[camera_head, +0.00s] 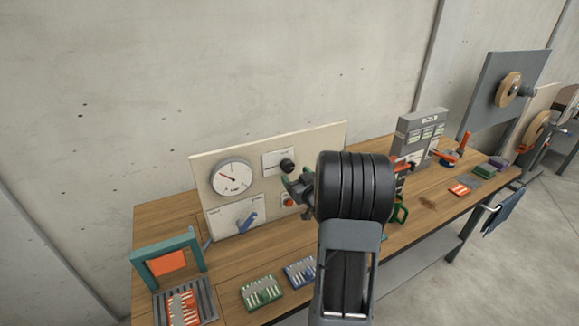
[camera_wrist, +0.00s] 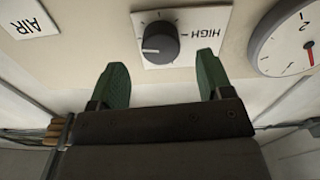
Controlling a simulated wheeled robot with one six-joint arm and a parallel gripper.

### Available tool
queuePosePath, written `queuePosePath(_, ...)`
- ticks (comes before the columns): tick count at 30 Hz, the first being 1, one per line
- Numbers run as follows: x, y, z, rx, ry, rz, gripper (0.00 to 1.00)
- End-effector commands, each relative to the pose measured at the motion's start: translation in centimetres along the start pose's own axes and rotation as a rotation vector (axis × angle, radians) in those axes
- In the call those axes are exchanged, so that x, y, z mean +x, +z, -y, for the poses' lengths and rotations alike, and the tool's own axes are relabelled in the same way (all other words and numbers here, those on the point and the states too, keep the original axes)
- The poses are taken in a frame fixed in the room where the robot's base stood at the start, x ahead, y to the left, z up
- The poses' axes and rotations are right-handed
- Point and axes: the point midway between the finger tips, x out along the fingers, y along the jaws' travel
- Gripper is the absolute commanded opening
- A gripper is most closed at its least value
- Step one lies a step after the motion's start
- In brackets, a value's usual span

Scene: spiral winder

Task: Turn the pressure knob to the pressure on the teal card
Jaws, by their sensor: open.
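The pressure knob is a round black knob on a white plate, near the upper right of the panel in the head view (camera_head: 288,165). In the wrist view the knob (camera_wrist: 160,42) shows a pale pointer line and lies near the word HIGH. My gripper (camera_wrist: 160,74) is open, its two green fingers apart on either side below the knob, not closed on it. In the head view my gripper (camera_head: 299,186) is just in front of the panel, partly hidden by my wrist. A round gauge (camera_head: 231,178) with a red needle is left of the knob. I cannot make out a clearly teal card.
A blue lever (camera_head: 246,222) and an orange-red button (camera_head: 288,201) sit low on the panel (camera_head: 330,140). A teal frame (camera_head: 197,250) stands left. An AIR label (camera_wrist: 38,22) shows beside the knob.

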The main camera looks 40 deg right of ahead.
Motion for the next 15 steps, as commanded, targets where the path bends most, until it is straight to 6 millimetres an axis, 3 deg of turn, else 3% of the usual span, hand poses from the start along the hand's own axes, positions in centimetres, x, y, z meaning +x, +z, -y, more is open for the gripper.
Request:
queuePosePath(6,3.3,-0.2,0.0,-0.001,-0.002,0.001,0.73)
queuePosePath(15,5.2,-0.1,0.0,-0.002,-0.001,0.000,0.73)
